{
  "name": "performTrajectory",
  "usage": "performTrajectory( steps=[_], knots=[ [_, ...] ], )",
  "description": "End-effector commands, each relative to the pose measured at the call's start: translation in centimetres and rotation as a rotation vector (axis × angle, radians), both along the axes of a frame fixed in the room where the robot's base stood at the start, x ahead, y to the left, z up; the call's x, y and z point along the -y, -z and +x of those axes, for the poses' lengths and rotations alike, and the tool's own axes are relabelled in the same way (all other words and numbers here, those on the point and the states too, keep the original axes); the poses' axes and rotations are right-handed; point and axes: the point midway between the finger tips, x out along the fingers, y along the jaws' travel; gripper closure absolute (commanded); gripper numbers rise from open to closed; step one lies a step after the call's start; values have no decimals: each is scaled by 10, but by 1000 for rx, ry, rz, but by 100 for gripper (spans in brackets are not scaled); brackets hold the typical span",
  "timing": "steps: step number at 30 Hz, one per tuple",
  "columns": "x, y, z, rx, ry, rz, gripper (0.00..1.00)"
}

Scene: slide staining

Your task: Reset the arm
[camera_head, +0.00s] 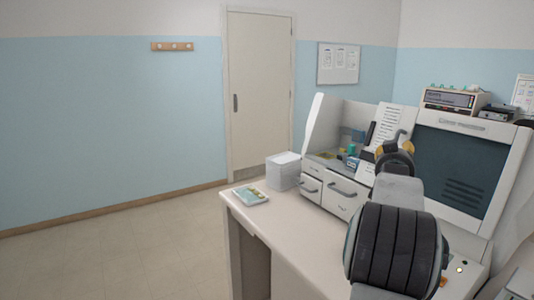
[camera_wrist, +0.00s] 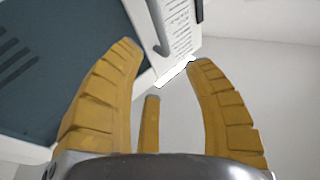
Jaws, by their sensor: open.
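My gripper (camera_wrist: 166,70) fills the lower part of the wrist view, with yellow ribbed fingers spread wide apart and nothing between them. In the head view my arm reaches from the lower right toward the bench, and a bit of the yellow gripper (camera_head: 393,148) shows beyond the dark wrist. It is in front of the staining workstation (camera_head: 462,165) with its dark panel. The fingertips are largely hidden behind my arm in the head view.
A white bench (camera_head: 262,215) holds a drawer unit (camera_head: 338,196), a white box (camera_head: 283,172) and a small packet (camera_head: 250,195). Papers (camera_head: 384,126) stand behind my gripper. A closed door (camera_head: 259,90) is at the back. The floor at left (camera_head: 120,245) is clear.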

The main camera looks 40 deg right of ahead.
Motion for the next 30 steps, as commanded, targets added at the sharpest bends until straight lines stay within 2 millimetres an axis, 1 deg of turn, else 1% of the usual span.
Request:
performTrajectory(
  steps=[8, 10, 11, 14, 17, 18, 20, 21, 23, 24, 26, 27, 29, 30],
  knots=[
    [0, 1, 0, -13, 0, -3, 53],
    [0, 12, 0, -49, -1, 29, 53],
    [0, 18, 0, -67, -2, 50, 53],
    [-4, 49, -2, -153, -6, 151, 53],
    [-20, 107, -11, -278, -20, 320, 53],
    [-29, 131, -16, -327, -26, 391, 53],
    [-46, 168, -25, -400, -39, 499, 53],
    [-59, 190, -32, -446, -46, 569, 53],
    [-83, 220, -45, -514, -60, 672, 53],
    [-102, 236, -55, -557, -69, 740, 53],
    [-133, 256, -71, -620, -86, 841, 53],
    [-156, 267, -80, -663, -102, 901, 53],
    [-195, 277, -89, -729, -139, 976, 53],
    [-221, 282, -94, -772, -167, 1022, 53]
  ],
)
